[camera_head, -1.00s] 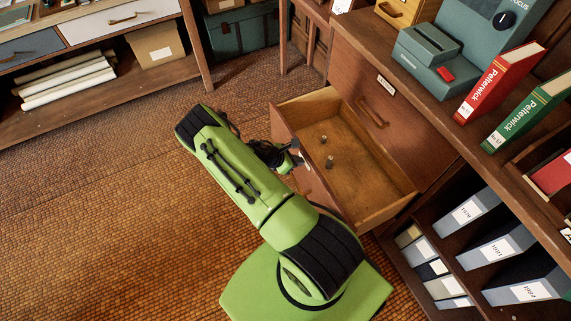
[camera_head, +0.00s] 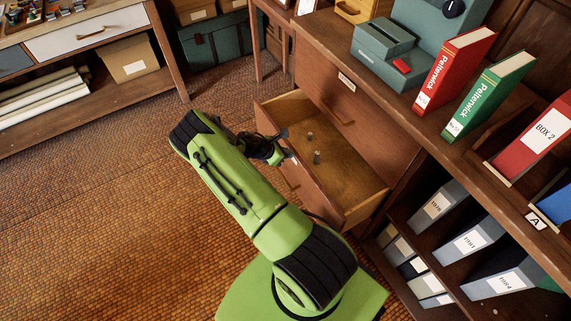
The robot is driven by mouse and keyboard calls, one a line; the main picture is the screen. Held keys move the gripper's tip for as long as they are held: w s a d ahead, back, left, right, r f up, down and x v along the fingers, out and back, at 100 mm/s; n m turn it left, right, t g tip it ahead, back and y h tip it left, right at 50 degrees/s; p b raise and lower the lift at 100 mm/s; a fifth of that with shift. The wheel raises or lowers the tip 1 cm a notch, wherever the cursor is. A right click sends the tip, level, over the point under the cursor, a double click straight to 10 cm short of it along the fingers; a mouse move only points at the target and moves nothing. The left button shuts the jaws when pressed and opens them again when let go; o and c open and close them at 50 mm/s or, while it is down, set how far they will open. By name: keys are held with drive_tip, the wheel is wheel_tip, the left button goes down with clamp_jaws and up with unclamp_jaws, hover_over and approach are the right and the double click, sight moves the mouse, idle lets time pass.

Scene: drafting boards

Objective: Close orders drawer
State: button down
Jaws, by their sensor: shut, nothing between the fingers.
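The open drawer (camera_head: 345,178) is a wooden box pulled out of the brown cabinet (camera_head: 365,130). Its front panel (camera_head: 318,192) faces left, with part hidden behind my arm. Two small upright grey pieces (camera_head: 317,157) stand inside on the drawer floor. My gripper (camera_head: 286,150) is at the outer side of the drawer front, close to its upper edge. It looks shut and empty; whether it touches the panel is hard to tell. A closed drawer with a handle (camera_head: 340,112) and a label (camera_head: 346,79) is above; the label is too small to read.
Red (camera_head: 452,70) and green (camera_head: 489,95) binders and a teal machine (camera_head: 388,50) stand on the cabinet top. Grey binders (camera_head: 470,243) fill the shelf below right. A low bench (camera_head: 130,85) stands at the back left.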

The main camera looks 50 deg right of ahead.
drive_tip(key=s+d+b, duration=0.1)
drive_tip(key=s+d, duration=0.3)
drive_tip(key=d, duration=1.1)
drive_tip(key=shift+b, duration=0.35)
drive_tip(key=shift+s, duration=0.1)
drive_tip(key=shift+a, duration=0.1)
drive_tip(key=w+a+f+p+v, duration=0.15)
drive_tip(key=p+v, duration=0.25)
drive_tip(key=v, duration=0.9)
drive_tip(key=m+g+h+b, duration=0.1)
drive_tip(key=g+h, duration=0.1)
hover_over(314, 176)
wheel_tip(314, 176, down, 4)
drive_tip(key=shift+f, duration=0.2)
drive_tip(key=s+a+n+t+h, duration=0.1)
drive_tip(key=s+a, duration=0.2)
drive_tip(key=s, duration=0.1)
drive_tip(key=d+r+b+x, duration=0.1)
drive_tip(key=b+x, duration=0.3)
drive_tip(key=x, duration=0.9)
drive_tip(key=shift+s+d+r, duration=0.15)
drive_tip(key=shift+d+r, duration=0.1)
drive_tip(key=shift+r, duration=0.4)
